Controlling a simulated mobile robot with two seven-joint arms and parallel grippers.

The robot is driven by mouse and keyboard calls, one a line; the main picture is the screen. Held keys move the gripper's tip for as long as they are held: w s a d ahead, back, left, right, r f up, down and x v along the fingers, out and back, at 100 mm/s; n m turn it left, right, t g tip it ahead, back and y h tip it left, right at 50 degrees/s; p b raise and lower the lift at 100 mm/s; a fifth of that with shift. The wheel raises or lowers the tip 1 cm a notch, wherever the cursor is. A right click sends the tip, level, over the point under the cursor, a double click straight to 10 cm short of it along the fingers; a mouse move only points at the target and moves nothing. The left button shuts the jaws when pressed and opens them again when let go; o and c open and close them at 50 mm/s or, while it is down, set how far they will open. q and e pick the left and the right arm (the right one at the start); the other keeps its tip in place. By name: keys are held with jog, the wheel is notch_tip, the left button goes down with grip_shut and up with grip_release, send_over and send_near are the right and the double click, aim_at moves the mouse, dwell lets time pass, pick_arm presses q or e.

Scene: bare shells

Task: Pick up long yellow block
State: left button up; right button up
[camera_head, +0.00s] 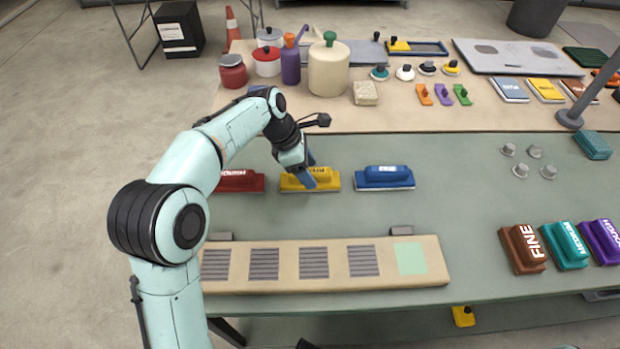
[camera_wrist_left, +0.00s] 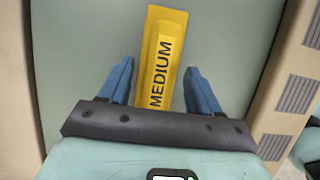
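The long yellow block (camera_head: 328,184) lies on the green table between a red block (camera_head: 240,182) and a blue block (camera_head: 385,180). It has a raised yellow grip bar marked MEDIUM, which shows well in the left wrist view (camera_wrist_left: 164,48). My left gripper (camera_head: 309,177) is over the block, and its blue fingers hide part of it. In the wrist view the fingers of my left gripper (camera_wrist_left: 160,70) are spread, one on each side of the bar, with gaps between. Their exact height over the block is hard to tell. My right gripper is not in view.
A wooden board (camera_head: 430,268) with several grey patches and one green patch lies in front of the blocks. Brown (camera_head: 522,250), teal (camera_head: 564,246) and purple (camera_head: 602,242) blocks stand at right. Jars and tools fill the raised back shelf.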

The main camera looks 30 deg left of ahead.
pick_arm(q)
grip_shut()
notch_tip(320, 180, up, 20)
jog(key=p, duration=0.6)
jog(key=shift+p, duration=0.35)
